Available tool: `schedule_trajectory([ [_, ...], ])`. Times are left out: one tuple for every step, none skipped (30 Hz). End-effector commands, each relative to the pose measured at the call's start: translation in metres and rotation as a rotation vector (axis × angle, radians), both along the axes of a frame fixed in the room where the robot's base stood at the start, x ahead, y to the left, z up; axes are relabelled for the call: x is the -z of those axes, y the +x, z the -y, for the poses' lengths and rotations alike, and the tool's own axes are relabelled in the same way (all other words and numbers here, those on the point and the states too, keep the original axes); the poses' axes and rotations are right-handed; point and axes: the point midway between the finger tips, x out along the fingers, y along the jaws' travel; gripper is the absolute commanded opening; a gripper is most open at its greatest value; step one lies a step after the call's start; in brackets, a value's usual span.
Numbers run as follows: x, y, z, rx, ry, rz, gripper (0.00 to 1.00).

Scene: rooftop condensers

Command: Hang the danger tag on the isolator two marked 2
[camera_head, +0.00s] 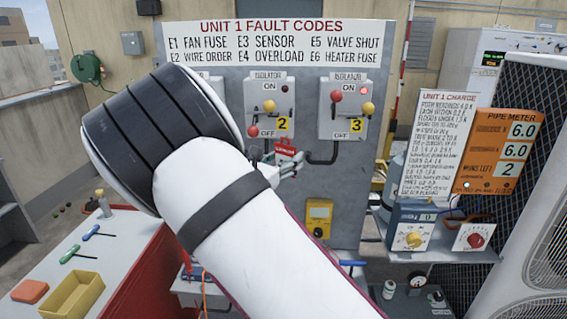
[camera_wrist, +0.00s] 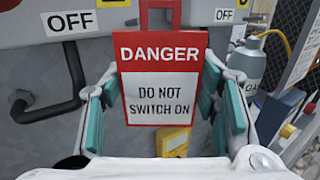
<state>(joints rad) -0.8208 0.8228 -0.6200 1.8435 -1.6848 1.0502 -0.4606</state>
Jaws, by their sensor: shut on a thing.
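The red and white danger tag (camera_wrist: 160,85) hangs upright between the teal-padded fingers of my gripper (camera_wrist: 165,115), which is shut on it. Its red loop (camera_wrist: 160,8) runs past the top edge of the wrist view. In the head view the tag (camera_head: 286,148) is just below and right of the yellow 2 label (camera_head: 284,124) of isolator two (camera_head: 266,93). That isolator has a red knob (camera_head: 253,131) beside OFF and a yellow knob (camera_head: 284,88). I cannot tell whether the loop touches the isolator. My arm hides part of my gripper.
Isolator 3 (camera_head: 342,117) is on the right with a lit red lamp. A third box at the left is mostly hidden by my arm. A yellow meter (camera_head: 319,217) is lower on the grey panel. A red bench (camera_head: 140,240) with tools stands at left.

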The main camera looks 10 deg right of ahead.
Motion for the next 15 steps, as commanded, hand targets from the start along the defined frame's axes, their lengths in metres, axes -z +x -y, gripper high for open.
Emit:
schedule_trajectory([
  [0.001, 0.004, 0.001, 0.0, 0.001, 0.001, 0.35],
  [0.002, 0.006, 0.001, 0.0, 0.001, 0.001, 0.35],
  [0.002, 0.008, 0.002, 0.0, 0.001, 0.001, 0.35],
  [0.002, 0.009, 0.002, 0.0, 0.001, 0.001, 0.35],
  [0.002, 0.011, 0.003, 0.0, 0.0, 0.0, 0.35],
  [0.002, 0.013, 0.003, 0.0, 0.0, 0.0, 0.35],
  [0.002, 0.014, 0.004, -0.001, 0.0, 0.0, 0.35],
  [0.002, 0.016, 0.004, -0.001, 0.0, 0.0, 0.35],
  [0.003, 0.018, 0.005, -0.001, 0.001, -0.001, 0.35],
  [0.003, 0.019, 0.005, -0.001, 0.001, -0.001, 0.35],
  [0.003, 0.021, 0.006, -0.001, 0.001, -0.001, 0.35],
  [0.003, 0.023, 0.007, -0.001, 0.001, -0.001, 0.35],
  [0.003, 0.024, 0.007, -0.001, 0.001, -0.001, 0.35],
  [0.003, 0.025, 0.007, -0.001, 0.001, -0.001, 0.35],
  [0.003, 0.027, 0.008, -0.001, 0.0, 0.0, 0.35],
])
